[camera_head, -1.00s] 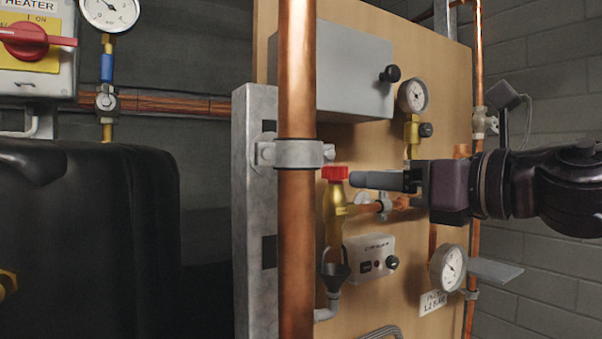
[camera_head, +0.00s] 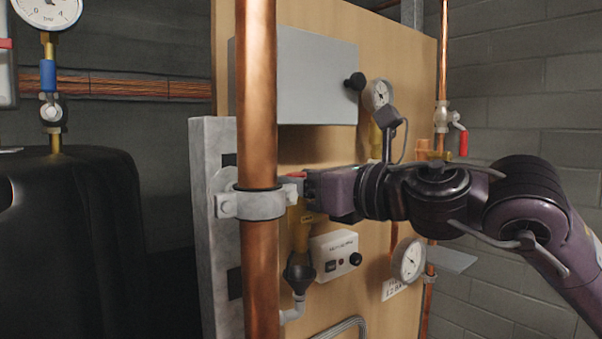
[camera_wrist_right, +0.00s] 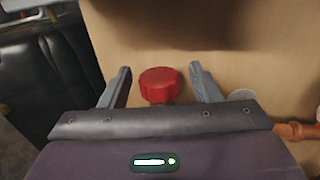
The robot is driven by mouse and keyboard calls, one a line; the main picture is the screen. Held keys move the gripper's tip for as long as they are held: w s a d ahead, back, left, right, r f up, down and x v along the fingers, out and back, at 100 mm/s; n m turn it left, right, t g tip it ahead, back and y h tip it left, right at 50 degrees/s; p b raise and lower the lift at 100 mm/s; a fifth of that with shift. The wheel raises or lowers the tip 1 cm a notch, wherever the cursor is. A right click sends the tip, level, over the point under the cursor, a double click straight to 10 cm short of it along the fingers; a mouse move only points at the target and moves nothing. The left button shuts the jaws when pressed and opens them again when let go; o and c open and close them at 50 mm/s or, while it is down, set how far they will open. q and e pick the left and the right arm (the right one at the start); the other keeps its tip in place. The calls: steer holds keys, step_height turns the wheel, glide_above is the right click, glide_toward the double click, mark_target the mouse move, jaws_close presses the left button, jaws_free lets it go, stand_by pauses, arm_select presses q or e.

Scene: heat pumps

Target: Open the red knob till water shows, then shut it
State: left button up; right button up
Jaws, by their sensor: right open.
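The red knob (camera_wrist_right: 160,85) shows in the right wrist view, between the two grey fingers of my right gripper (camera_wrist_right: 160,86). There is a gap on each side, so the fingers are open and do not grip it. In the head view, my right gripper (camera_head: 300,190) is at the brass valve (camera_head: 301,232), and only a sliver of the red knob (camera_head: 297,175) shows above it. Below the valve is a dark funnel (camera_head: 298,274) joined to a grey drain pipe (camera_head: 293,310). I see no water there. My left gripper is not in view.
A thick vertical copper pipe (camera_head: 257,90) with a grey clamp (camera_head: 262,204) stands just left of the gripper. A grey box (camera_head: 300,80), a control box (camera_head: 334,257) and gauges (camera_head: 408,260) are on the wooden panel (camera_head: 350,160). A black tank (camera_head: 80,230) stands at left.

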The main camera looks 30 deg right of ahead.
steer(key=c, duration=1)
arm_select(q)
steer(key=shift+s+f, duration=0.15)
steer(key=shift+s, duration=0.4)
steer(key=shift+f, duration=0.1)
arm_select(e)
steer(key=shift+f, duration=0.1)
